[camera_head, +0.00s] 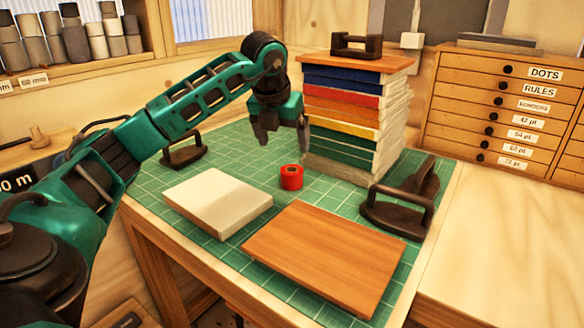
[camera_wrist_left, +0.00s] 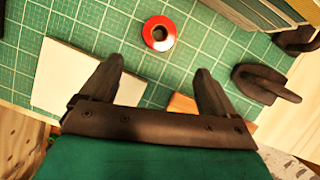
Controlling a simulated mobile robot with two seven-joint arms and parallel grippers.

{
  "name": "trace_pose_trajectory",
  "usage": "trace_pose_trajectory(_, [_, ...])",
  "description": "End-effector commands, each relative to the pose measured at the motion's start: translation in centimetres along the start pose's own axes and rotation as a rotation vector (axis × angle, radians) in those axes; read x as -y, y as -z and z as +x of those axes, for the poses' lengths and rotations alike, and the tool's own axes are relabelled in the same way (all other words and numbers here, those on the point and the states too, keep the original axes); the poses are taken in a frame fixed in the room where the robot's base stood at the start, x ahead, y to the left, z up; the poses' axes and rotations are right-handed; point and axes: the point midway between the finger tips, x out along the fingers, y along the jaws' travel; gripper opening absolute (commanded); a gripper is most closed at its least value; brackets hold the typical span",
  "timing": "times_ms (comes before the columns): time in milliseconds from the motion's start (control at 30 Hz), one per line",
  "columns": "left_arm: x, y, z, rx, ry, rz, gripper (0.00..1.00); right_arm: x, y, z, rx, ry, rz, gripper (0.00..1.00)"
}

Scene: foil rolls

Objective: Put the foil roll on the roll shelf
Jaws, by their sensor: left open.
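The red foil roll (camera_head: 291,177) stands on end on the green cutting mat, between the stack of books and the pale block. In the left wrist view the red roll (camera_wrist_left: 159,33) shows from above, with its dark centre hole. My left gripper (camera_head: 281,138) is open and empty, above the mat and the roll, pointing down. In the left wrist view the fingers (camera_wrist_left: 157,70) are spread, with the roll beyond their tips. A wooden shelf (camera_head: 60,82) at the upper left holds several grey rolls and bears mm labels; I cannot tell if it is the roll shelf.
A tall book stack (camera_head: 342,115) topped by a board stands close right of my left gripper. A pale block (camera_head: 218,200), a brown board (camera_head: 325,255) and dark-handled tools (camera_head: 398,210) lie on the mat (camera_head: 240,143). A labelled drawer cabinet (camera_head: 500,110) stands at right.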

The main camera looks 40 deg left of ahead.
Motion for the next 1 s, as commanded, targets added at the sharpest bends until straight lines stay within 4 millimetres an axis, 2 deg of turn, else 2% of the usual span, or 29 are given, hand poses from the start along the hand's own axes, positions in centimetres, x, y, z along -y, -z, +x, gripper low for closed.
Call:
trace_pose_trajectory(167, [0.0, 0.0, 0.4, -0.002, 0.001, 0.001, 0.89, 0.0, -0.1, 0.0, 0.001, 0.0, -0.001, 0.87])
trace_pose_trajectory(500, [0.1, 0.1, 6.2, -0.005, 0.001, 0.0, 0.89, -0.1, -0.4, 0.1, 0.005, -0.001, -0.005, 0.87])
trace_pose_trajectory(767, [0.1, 0.0, 8.3, -0.002, 0.002, 0.0, 0.89, -0.2, -0.4, 0.0, 0.005, -0.001, -0.005, 0.87])
trace_pose_trajectory(1000, [0.1, -0.2, 11.8, -0.004, 0.002, 0.0, 0.89, -0.2, -0.2, -0.1, 0.005, -0.001, -0.005, 0.87])
